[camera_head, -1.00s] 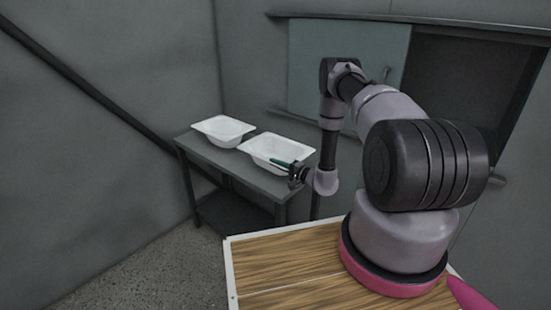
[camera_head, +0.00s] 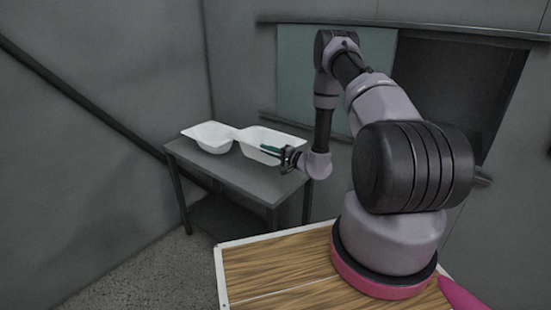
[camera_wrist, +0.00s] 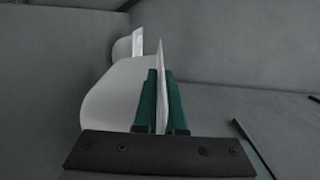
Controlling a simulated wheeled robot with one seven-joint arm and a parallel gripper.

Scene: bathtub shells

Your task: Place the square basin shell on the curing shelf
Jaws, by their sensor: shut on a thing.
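My gripper (camera_head: 270,150) is shut on the near rim of the right white basin shell (camera_head: 262,138), which it holds slightly above the grey table. In the wrist view, the green fingers of my gripper (camera_wrist: 160,100) pinch the thin rim, with the pale shell wall (camera_wrist: 112,92) to the left. Another white basin shell (camera_head: 208,134) sits on the table at the left, close beside the held one. A dark recess (camera_head: 455,90) in the wall at the right, partly covered by a grey-green panel (camera_head: 295,75), may be the curing shelf; its inside is too dark to tell.
The grey table (camera_head: 240,182) has a lower shelf (camera_head: 220,215) and a bare front strip. A wooden-topped platform (camera_head: 275,270) is in the foreground. A dark diagonal bar (camera_head: 85,85) runs along the left wall. Ledges (camera_head: 400,30) run above and below the recess.

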